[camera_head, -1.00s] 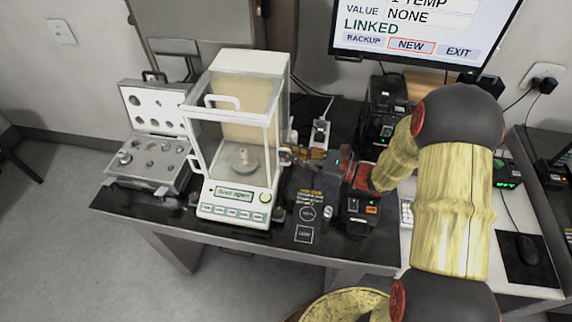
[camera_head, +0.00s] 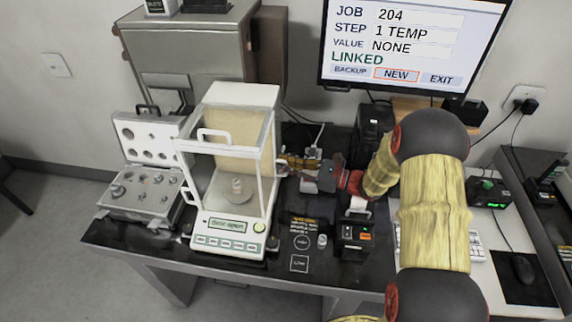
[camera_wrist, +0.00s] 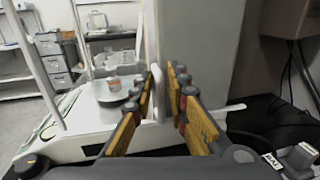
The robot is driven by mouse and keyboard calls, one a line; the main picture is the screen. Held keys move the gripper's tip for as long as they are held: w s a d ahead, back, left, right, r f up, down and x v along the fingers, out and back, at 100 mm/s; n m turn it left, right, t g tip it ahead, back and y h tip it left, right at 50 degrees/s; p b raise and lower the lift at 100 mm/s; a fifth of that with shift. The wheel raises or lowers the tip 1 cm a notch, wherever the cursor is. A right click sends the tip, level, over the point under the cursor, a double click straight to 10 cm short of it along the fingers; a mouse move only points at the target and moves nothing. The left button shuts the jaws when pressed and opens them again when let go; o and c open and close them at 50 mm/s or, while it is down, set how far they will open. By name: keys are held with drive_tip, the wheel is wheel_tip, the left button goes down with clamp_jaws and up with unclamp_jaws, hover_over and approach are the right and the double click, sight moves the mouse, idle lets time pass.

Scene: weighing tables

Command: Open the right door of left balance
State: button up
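The left balance (camera_head: 230,235) is a white weighing balance with a clear glass draft shield, standing mid-table. My gripper (camera_head: 286,167) is beside that right side, toward the back. In the wrist view my gripper (camera_wrist: 166,85) has its yellow-padded fingers apart, on either side of a white door handle (camera_wrist: 157,98). A clear grip on the handle does not show.
An open weight case (camera_head: 145,205) lies left of the balance. Small black devices (camera_head: 353,235) and a loose small weight (camera_head: 322,241) stand to its right. A monitor (camera_head: 410,45) is behind my arm. A steel cabinet (camera_head: 190,55) stands behind the balance.

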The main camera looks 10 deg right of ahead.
drive_tip(key=shift+o, duration=0.7)
drive_tip(key=v, duration=1.2)
